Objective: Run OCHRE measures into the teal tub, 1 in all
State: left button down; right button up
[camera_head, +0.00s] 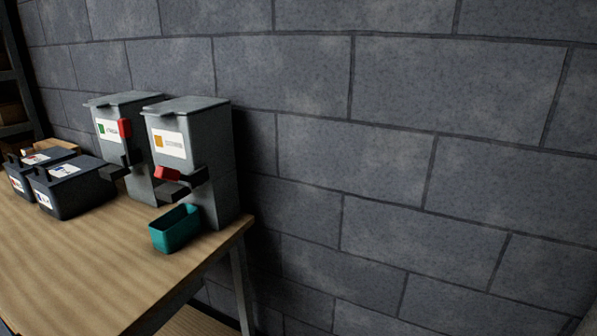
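The teal tub (175,229) stands on the wooden table near its right end, below the spout of a grey dispenser (190,120). This dispenser's label (168,144) has an ochre square; its text is too small to read surely. A red lever (166,173) sits on its front, above a dark spout (172,191). The inside of the tub is dark, so I cannot tell whether anything is in it. Neither of my grippers is in view.
A second grey dispenser (121,100) with a green-marked label and a raised red part stands to the left. Dark boxes with labels (75,190) sit further left. The table (90,262) is bare in front. A grey block wall (440,110) rises behind.

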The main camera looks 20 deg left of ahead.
aim_at(167, 174)
jog(key=u, duration=0.95)
